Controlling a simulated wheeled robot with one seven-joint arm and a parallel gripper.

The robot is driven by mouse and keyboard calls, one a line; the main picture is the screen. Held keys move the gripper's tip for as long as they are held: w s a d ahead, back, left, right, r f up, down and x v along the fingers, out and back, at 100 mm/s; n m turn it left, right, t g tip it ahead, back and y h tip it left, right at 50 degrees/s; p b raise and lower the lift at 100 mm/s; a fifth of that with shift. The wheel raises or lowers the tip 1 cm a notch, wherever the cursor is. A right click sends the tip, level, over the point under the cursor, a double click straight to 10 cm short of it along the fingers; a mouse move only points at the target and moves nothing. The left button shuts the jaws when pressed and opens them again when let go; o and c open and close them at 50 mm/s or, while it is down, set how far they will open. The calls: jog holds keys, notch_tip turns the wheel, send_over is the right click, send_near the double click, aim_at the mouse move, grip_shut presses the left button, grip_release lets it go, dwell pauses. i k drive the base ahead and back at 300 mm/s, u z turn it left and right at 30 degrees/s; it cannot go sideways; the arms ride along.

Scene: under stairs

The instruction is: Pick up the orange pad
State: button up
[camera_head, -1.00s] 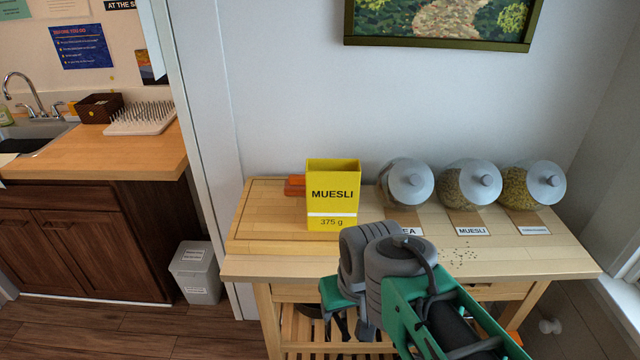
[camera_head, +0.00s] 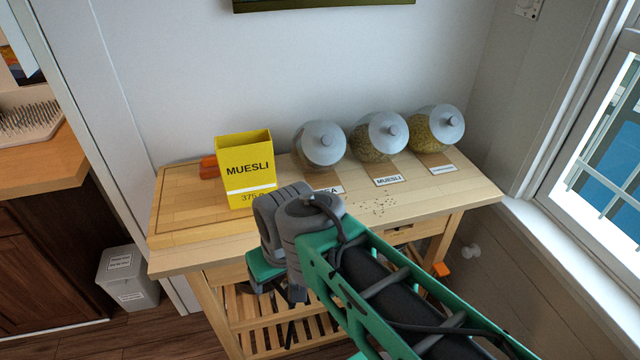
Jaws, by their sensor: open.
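An orange object (camera_head: 208,167) lies on the table, mostly hidden behind the left side of the yellow muesli box (camera_head: 247,170). A second small orange object (camera_head: 440,269) shows low by the table's right leg. I cannot tell from this view which of the two is the pad. My gripper (camera_head: 290,297) hangs in front of the table's front edge, below the tabletop, apart from both orange objects. It is open, and its fingers are small and partly hidden by my arm.
The wooden table (camera_head: 190,262) holds three glass jars (camera_head: 372,146) with grey lids and labels, and scattered crumbs (camera_head: 380,206). A slatted shelf (camera_head: 250,335) is underneath. A white bin (camera_head: 127,278) stands at left, a window (camera_head: 600,150) at right.

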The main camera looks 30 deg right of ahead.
aim_at(209, 165)
jog(key=u, duration=0.35)
jog(key=k, duration=0.5)
jog(key=u, duration=1.5)
jog(key=i, duration=1.75)
jog(key=z, duration=1.4)
jog(key=i, duration=1.55)
jog(key=z, duration=0.15)
